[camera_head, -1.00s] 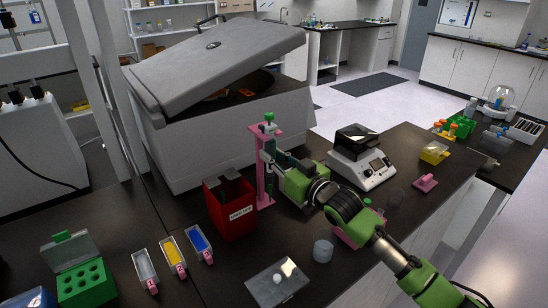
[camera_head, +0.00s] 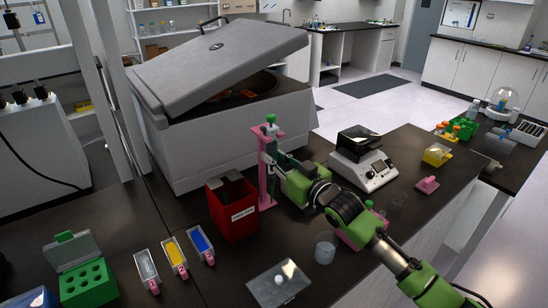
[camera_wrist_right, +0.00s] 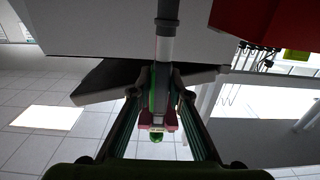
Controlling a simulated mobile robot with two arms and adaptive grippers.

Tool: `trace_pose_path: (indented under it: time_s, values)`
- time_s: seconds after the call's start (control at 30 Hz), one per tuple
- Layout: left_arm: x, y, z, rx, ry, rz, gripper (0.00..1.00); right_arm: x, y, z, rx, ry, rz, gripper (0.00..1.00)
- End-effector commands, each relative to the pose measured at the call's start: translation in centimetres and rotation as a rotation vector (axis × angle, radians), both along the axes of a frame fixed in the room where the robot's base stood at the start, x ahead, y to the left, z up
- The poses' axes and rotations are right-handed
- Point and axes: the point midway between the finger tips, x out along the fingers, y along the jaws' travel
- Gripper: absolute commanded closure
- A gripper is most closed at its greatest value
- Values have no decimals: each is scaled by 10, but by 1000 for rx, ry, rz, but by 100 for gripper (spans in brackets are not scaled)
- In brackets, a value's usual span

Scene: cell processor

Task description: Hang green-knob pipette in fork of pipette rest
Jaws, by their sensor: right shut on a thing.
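The green-knob pipette (camera_head: 271,127) is upright, its green knob at the top, beside the top of the pink pipette rest (camera_head: 265,193). My right gripper (camera_head: 272,158) is shut on the pipette's body. In the right wrist view the pipette (camera_wrist_right: 166,48) runs between the fingers of my right gripper (camera_wrist_right: 160,82), with its green knob at the lower end of the picture. The pink top of the rest (camera_wrist_right: 171,122) shows close around the pipette near the knob. I cannot tell whether the pipette is seated in the fork. My left gripper is not in view.
A red waste box (camera_head: 233,222) stands just left of the rest. A large grey centrifuge (camera_head: 220,140) with its lid raised stands behind. A small white device (camera_head: 362,170) is to the right. A clear cup (camera_head: 325,248) and a lidded box (camera_head: 278,284) are in front.

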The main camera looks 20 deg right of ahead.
Motion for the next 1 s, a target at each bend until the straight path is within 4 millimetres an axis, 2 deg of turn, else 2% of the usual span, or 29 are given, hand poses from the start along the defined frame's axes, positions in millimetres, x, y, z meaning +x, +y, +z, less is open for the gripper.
trace_pose_path:
  time_s: [0.27,0.3,0.33,0.37,0.77,0.87,1.0]
  values:
    - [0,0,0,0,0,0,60,0,0,-5,-2,9,0,89]
    - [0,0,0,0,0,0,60,0,0,-5,-2,9,0,73]
    - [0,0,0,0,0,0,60,-1,1,-5,-2,9,0,65]
    - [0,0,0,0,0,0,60,-1,1,-5,-2,8,0,63]
    - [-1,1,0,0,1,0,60,-4,-1,-3,-1,6,0,63]
    - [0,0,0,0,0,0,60,-13,-5,-4,-2,7,0,63]
    - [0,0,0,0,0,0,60,-36,-14,-5,-3,7,0,63]
